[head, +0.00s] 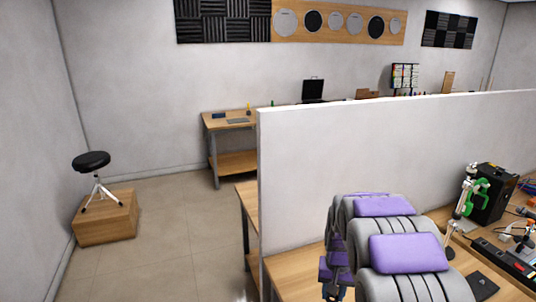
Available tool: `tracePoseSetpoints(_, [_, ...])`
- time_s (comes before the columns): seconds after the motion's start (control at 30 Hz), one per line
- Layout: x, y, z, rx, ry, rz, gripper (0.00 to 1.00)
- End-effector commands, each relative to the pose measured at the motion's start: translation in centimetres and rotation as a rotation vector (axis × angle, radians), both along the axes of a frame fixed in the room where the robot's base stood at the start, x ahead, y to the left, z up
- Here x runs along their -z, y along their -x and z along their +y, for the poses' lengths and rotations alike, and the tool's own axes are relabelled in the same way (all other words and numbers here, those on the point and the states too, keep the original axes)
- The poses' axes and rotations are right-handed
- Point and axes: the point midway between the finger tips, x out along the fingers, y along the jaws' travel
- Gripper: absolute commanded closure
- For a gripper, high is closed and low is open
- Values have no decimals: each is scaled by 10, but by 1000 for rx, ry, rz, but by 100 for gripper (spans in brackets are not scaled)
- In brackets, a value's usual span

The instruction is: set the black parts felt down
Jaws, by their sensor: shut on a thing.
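My arm, grey with purple pads, reaches over the wooden bench at the lower right of the head view. My gripper (337,265), dark grey with purple parts, shows at the left side of the arm, near the low white partition. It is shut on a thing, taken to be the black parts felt. The felt itself is hidden or cannot be told apart from the dark gripper. Its fingertips are not clear.
The bench (300,277) is bare left of my arm. To the right are a black case (491,192), a green-and-white clamp (466,199), a power strip (500,262) and a small dark pad (483,284). The white partition (390,140) rises behind. A stool (92,161) stands on a wooden box.

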Motion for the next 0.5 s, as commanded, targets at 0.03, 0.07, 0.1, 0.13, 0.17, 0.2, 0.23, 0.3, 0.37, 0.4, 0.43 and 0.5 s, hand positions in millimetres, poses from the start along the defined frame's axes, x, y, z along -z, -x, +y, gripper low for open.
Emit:
tracePoseSetpoints(0.03, [11, -2, 14, -59, -1, 2, 92])
tracePoseSetpoints(0.07, [15, -3, 20, -91, -1, 2, 92])
tracePoseSetpoints(0.1, [18, -4, 27, -128, -2, 2, 92])
tracePoseSetpoints(0.13, [21, -4, 32, -151, -2, 2, 92])
tracePoseSetpoints(0.17, [23, -5, 36, -170, -2, 2, 92])
tracePoseSetpoints(0.2, [25, -6, 40, -193, -2, 2, 92])
tracePoseSetpoints(0.23, [26, -6, 43, -205, -2, 2, 92])
tracePoseSetpoints(0.3, [27, -6, 45, -223, -2, 1, 92])
tracePoseSetpoints(0.37, [27, -6, 46, -229, -2, 1, 92])
tracePoseSetpoints(0.4, [27, -7, 45, -229, -2, 1, 92])
tracePoseSetpoints(0.43, [26, -7, 45, -226, -1, 0, 92])
tracePoseSetpoints(0.5, [22, -6, 39, -202, -1, 0, 92])
